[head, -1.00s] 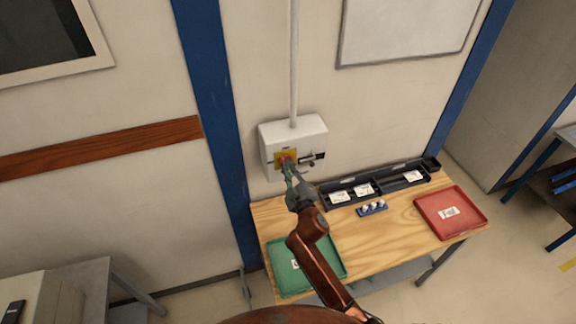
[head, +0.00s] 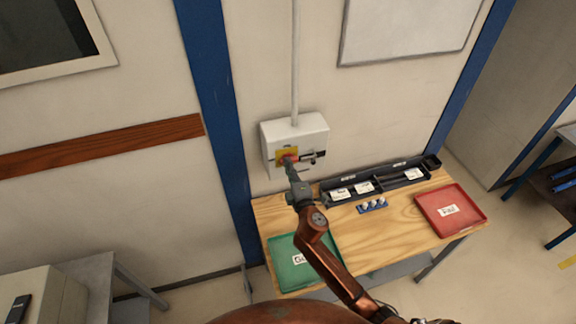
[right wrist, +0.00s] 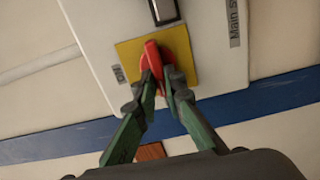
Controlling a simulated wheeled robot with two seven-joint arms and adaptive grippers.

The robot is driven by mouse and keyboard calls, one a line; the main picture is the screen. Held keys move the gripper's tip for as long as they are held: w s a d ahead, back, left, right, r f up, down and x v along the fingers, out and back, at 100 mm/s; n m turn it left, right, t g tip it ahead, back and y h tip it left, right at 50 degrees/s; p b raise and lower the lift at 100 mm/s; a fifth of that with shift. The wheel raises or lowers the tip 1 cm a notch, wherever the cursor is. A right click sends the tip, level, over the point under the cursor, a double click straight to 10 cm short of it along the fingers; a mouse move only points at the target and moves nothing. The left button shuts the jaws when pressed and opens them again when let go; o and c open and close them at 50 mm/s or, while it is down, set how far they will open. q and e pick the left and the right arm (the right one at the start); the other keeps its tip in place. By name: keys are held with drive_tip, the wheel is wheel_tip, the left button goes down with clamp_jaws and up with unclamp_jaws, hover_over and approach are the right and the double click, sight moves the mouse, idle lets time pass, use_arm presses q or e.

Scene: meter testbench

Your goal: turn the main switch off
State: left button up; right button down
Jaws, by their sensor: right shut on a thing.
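The main switch is a red handle (right wrist: 152,59) on a yellow plate (right wrist: 178,47), on the front of a white box (head: 309,132) fixed to the wall. In the head view the yellow plate (head: 284,153) is partly covered by my gripper. My right gripper (right wrist: 160,82) is shut on the red handle, with one green finger on each side of it. It also shows in the head view (head: 290,164). The handle stands slightly tilted in the right wrist view. A label reading "Main s..." is beside the plate; a smaller label on the other side is hard to read.
A wooden bench (head: 400,226) stands below the box, with a green tray (head: 322,262), a red tray (head: 470,210), a dark compartment rack (head: 400,184) and a small blue block (head: 372,206) with white knobs. A grey conduit (head: 295,60) runs up from the box.

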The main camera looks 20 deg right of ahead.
idle(0.4)
drive_tip(key=c, duration=2)
unclamp_jaws()
drive_tip(key=s, duration=1.2)
drive_tip(key=shift+d, duration=0.2)
drive_tip(key=shift+d, duration=0.1)
